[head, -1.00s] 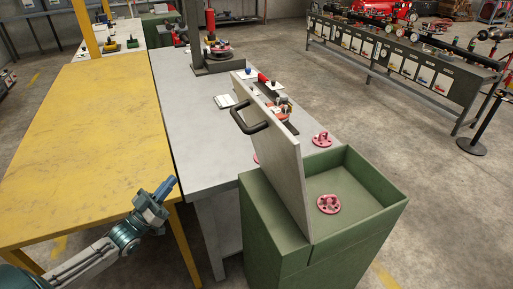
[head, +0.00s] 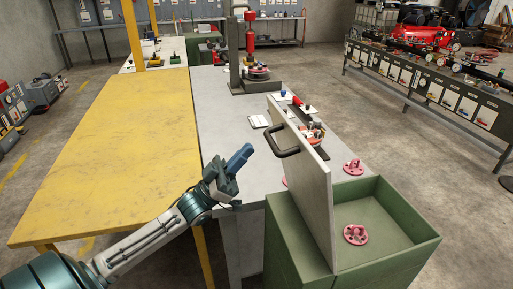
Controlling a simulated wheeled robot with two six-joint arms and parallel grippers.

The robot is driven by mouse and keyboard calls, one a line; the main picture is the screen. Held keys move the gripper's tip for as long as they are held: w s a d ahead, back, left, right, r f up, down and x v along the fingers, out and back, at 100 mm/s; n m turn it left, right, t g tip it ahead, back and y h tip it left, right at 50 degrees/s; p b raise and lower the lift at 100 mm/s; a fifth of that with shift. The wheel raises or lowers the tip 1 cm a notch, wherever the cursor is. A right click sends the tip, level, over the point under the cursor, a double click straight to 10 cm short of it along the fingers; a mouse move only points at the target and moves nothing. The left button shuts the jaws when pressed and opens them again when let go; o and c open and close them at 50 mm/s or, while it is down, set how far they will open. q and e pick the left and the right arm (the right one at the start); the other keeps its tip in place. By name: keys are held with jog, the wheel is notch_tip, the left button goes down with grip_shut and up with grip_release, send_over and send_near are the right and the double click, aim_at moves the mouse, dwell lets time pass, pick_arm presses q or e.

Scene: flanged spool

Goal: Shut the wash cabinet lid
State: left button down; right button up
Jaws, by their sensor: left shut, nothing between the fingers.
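The green wash cabinet (head: 300,252) stands at the lower right with its top open. Its grey lid (head: 308,172) stands up nearly upright along the cabinet's left side. A black bar handle (head: 285,144) sits on the lid's left face. Inside the open cabinet lies a pink flanged spool (head: 355,234). My left gripper (head: 240,158) is shut and empty, left of the handle and apart from it, over the near part of the grey table. My right gripper is not in view.
A grey table (head: 222,115) runs behind the cabinet, with a red-topped press stand (head: 250,60), a white card and small parts on it. More pink spools (head: 353,167) lie near the cabinet. A yellow table (head: 120,140) stands left. Open floor lies right.

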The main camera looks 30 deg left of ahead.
pick_arm(q)
jog(key=shift+w+d+p, duration=0.3)
jog(key=shift+w+d, duration=0.75)
jog(key=shift+w, duration=0.15)
jog(key=shift+w+a, duration=0.1)
